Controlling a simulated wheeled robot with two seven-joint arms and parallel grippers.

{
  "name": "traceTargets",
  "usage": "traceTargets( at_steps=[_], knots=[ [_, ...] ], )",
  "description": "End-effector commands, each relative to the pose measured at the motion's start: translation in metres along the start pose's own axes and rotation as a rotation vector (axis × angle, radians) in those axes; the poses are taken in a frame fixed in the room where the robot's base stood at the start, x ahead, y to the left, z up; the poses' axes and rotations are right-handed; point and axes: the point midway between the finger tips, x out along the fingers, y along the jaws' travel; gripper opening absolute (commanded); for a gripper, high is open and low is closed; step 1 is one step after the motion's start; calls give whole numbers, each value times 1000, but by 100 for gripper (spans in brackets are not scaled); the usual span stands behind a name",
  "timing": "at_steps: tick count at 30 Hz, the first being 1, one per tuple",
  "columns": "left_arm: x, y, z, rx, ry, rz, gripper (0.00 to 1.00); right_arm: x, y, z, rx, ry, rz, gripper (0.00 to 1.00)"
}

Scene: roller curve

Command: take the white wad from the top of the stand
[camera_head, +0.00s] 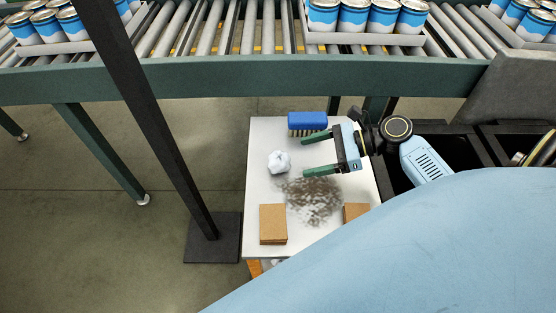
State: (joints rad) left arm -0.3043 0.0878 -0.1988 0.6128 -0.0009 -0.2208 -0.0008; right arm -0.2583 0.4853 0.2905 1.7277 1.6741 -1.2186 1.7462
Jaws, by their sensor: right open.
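The white wad (279,162) lies on the pale top of the stand (262,188), near its left edge and toward the back. My right gripper (311,156) is above the right part of the stand with its two green fingers pointing left. The fingers are apart with nothing between them. The wad is a little to the left of the fingertips, with a gap in the picture; I cannot tell their height above the top. My left gripper is not in view.
A blue brush (307,121) lies at the back of the stand. A grey-brown smudge (312,198) covers its middle. Brown blocks (273,224) (355,212) sit at the front. A dark post (175,150) stands left. A roller conveyor (230,77) with cans runs behind.

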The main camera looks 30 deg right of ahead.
Motion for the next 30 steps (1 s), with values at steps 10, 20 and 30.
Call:
traceTargets(
  at_steps=[10, 20, 30],
  knots=[
    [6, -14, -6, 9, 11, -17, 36, 40, -1, 0, -1, 1, -1, 78],
    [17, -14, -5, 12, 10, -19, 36, 84, -8, -3, 1, -1, 0, 78],
    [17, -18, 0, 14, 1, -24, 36, 90, -8, -2, 0, 2, 0, 76]
  ],
)
